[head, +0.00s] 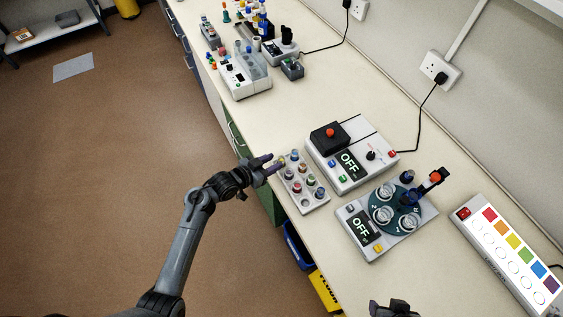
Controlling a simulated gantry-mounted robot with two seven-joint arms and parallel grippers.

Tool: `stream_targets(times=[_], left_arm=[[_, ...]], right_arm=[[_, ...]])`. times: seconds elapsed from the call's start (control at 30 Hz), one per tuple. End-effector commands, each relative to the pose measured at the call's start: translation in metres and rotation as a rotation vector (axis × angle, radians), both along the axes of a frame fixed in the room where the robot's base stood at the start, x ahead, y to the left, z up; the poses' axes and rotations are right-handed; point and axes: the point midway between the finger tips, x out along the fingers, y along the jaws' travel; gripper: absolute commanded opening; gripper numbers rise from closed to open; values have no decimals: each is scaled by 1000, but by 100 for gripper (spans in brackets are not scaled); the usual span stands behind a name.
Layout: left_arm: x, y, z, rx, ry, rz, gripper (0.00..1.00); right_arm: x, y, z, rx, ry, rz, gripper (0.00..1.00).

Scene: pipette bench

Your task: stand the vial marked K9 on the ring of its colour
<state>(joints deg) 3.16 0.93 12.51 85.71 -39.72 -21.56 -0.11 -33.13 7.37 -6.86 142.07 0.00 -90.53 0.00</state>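The vial rack (316,204) is a pale block on the bench, holding several small vials with coloured caps, red and blue among them. Their markings are too small to read, so I cannot tell which is K9. My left gripper (275,163) reaches in from the left, its fingertips at the rack's far left end beside a yellowish vial top (281,162). I cannot tell whether the fingers hold it. The ring panel (489,244) lies at the right, with a row of coloured squares beside a row of outlined rings. My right gripper (395,308) shows only partly at the bottom edge.
A white device with an OFF display (378,173) stands behind the rack. Another device with a dark round carousel (355,245), also showing OFF, stands between rack and panel. More instruments (245,82) stand at the far end. Bare bench lies before the panel.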

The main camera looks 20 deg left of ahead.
Motion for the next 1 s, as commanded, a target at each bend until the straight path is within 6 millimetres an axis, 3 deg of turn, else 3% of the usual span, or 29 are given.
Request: stream_targets(times=[0.4, 0.73, 0.77, 1.0], left_arm=[[34, -21, -19, -1, 1, 2, 39], [38, -24, -22, 1, 1, 1, 39], [38, -24, -22, 1, 1, 1, 37], [38, -23, -22, 1, 1, 1, 1]], right_arm=[[-1, 1, -1, 6, 2, -3, 51], [-1, 3, -1, 13, 2, -7, 51], [-1, 3, -1, 13, 2, -7, 51], [-1, 3, -1, 12, 2, -8, 51]])
